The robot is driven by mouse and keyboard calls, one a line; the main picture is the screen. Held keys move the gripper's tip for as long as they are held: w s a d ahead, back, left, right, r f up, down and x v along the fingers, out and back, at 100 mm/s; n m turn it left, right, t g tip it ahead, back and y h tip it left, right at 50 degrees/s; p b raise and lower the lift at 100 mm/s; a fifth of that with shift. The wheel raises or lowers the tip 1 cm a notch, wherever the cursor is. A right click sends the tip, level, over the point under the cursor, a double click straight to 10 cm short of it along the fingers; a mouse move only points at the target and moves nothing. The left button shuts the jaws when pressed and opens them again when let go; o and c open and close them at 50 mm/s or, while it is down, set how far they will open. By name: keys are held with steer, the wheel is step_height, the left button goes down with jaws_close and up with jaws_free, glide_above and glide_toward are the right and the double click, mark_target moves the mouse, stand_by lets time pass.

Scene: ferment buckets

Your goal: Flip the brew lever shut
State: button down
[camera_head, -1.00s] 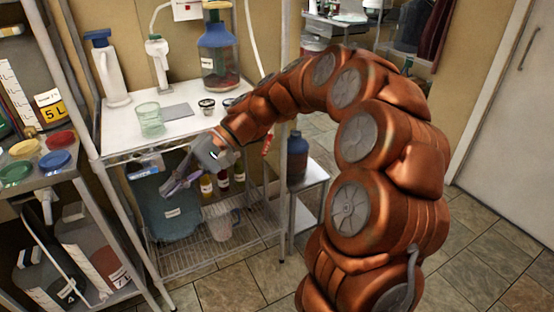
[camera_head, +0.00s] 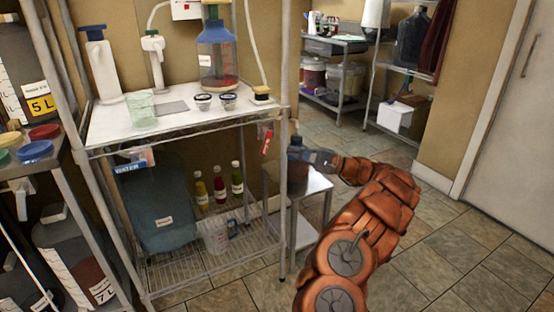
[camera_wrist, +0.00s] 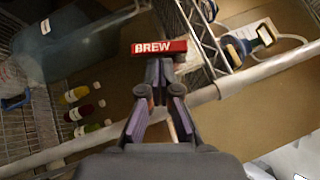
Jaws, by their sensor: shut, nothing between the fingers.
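The brew lever (camera_head: 266,141) is a small red piece at the front right corner of the wire rack, just below the white top shelf. In the wrist view, the red lever (camera_wrist: 160,48) with "BREW" in white letters lies crosswise just beyond my fingertips. My gripper (camera_wrist: 165,72) is shut and empty. I cannot tell whether its tips touch the lever. In the head view, my gripper (camera_head: 308,156) is to the right of the lever, in front of a dark blue bottle (camera_head: 296,174) that it partly hides.
A blue "WATER" lever (camera_head: 135,166) sits at the rack's front left. The top shelf (camera_head: 185,121) holds a glass, small jars and a blue-topped vessel. A small side table (camera_head: 312,183) stands right of the rack post. Floor is open farther right.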

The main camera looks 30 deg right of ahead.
mark_target(265, 142)
steer(key=s+d+f+m+t+h+b, duration=0.1)
steer(key=s+d+f+t+h, duration=0.1)
steer(key=d+f, duration=0.2)
steer(key=d, duration=0.3)
steer(key=shift+s+f, duration=0.25)
steer(key=shift+a, duration=0.1)
steer(key=s+a+b+x, duration=0.2)
steer(key=x, duration=1.1)
steer(key=shift+r, duration=0.35)
